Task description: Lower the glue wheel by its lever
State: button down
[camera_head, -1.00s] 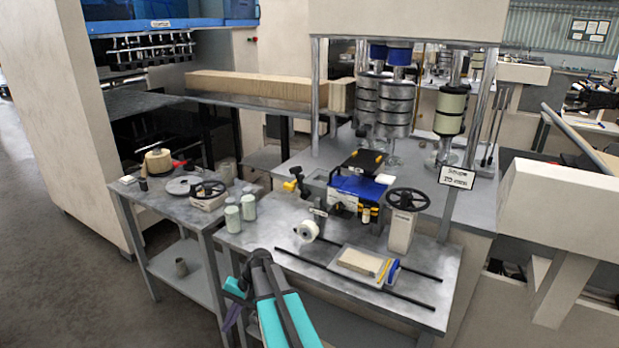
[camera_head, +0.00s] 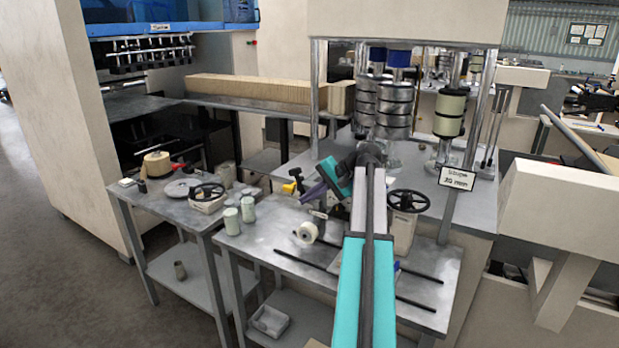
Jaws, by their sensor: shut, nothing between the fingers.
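My gripper (camera_head: 312,193), with purple fingers and a teal body, is shut and empty over the back of the middle steel table (camera_head: 262,238). A pale wheel (camera_head: 306,232) stands near the table's middle, below the gripper in the picture. A small grey upright piece (camera_head: 319,214) rises beside it. A yellow-and-black fitting (camera_head: 291,187) stands at the table's back left, just left of my fingers. I cannot tell which part is the glue wheel's lever, nor whether my fingers touch anything. My arm hides most of the blue unit behind it.
A black handwheel (camera_head: 408,201) on a pale post stands right of my arm. Two dark rails (camera_head: 320,268) cross the table front. Rollers (camera_head: 394,105) stand behind.

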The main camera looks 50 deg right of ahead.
aim_at(300, 180)
jog(key=s+d+r+m+t+h, duration=0.1)
jog(key=s+d+r, duration=0.6)
jog(key=r, duration=0.5)
jog(key=shift+d, duration=0.2)
jog(key=p+x, duration=0.1)
jog(key=x, duration=0.3)
jog(key=p+x, duration=0.1)
jog(key=x, duration=0.4)
jog(key=w+r+p+x, duration=0.1)
jog(key=x, duration=0.4)
jog(key=shift+d+p, duration=0.2)
jog(key=shift+p, duration=0.15)
jog(key=shift+s, duration=0.1)
jog(key=shift+d+r, duration=0.1)
jog(key=shift+s+d+r+h, duration=0.1)
jog(key=shift+h, duration=0.3)
